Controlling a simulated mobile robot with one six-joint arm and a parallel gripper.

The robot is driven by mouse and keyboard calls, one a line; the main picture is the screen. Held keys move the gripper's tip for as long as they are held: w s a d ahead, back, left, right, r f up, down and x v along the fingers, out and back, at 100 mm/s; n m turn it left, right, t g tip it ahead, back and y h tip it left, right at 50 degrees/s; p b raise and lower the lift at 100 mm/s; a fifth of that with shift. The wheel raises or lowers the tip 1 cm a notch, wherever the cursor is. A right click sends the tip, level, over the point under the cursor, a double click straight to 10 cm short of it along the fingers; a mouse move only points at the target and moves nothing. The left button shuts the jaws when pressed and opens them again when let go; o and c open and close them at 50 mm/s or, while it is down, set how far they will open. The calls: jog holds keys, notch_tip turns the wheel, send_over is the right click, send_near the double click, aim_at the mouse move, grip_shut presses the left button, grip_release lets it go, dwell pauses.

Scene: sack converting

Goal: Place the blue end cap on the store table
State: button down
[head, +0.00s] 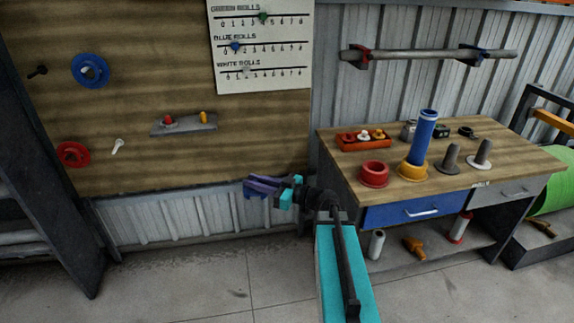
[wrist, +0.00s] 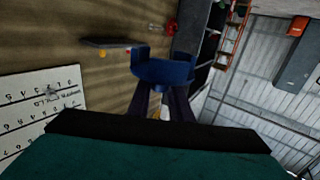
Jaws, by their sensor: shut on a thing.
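My gripper (head: 258,187) is in front of the wall, left of the store table and apart from it. In the wrist view its two dark fingers (wrist: 165,103) are closed on a blue piece, which I take as the blue end cap (wrist: 165,72). Its lower part is hidden by the fingers. In the head view the cap is hard to tell from the purple fingers. The store table (head: 520,162) has a wooden top and a blue drawer, and stands at the right.
A blue ring (head: 90,70) and a red ring (head: 73,154) hang on the wooden wall, beside a small shelf (head: 190,127).

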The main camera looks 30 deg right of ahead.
jog(key=s+a+f+n+g+y, duration=0.1)
jog(key=s+a+n+g+y, duration=0.1)
jog(key=a, duration=0.5)
jog(key=s+a+f+n+g+y, duration=0.1)
jog(key=a+g+y, duration=0.1)
jog(key=a, duration=0.6)
jog(key=shift+s+f+n, duration=0.2)
jog(key=shift+s+n, duration=0.15)
jog(key=shift+n, duration=0.05)
jog(key=shift+d, duration=0.1)
